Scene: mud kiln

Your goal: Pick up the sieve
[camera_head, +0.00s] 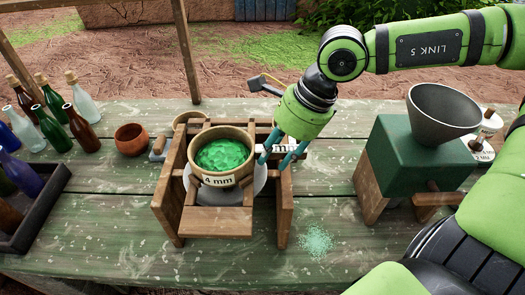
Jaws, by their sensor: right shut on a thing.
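A round wooden sieve (222,180) with a "4 mm" label holds bright green grains. It sits upright in the wooden frame (166,207), above a pale rounded vessel. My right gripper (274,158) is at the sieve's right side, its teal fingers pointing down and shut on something. The grip point is partly hidden by the fingers and the frame, so the exact contact is unclear. A second white label ending in "mm" (311,147) shows partly behind the fingers. My left gripper is out of view.
A green mill with a grey funnel (444,110) stands on the right. Several bottles (81,128) and a dark crate (43,212) are on the left. A clay bowl (131,139) is left of the frame. Spilled green grains (315,241) lie in front; the front table is otherwise clear.

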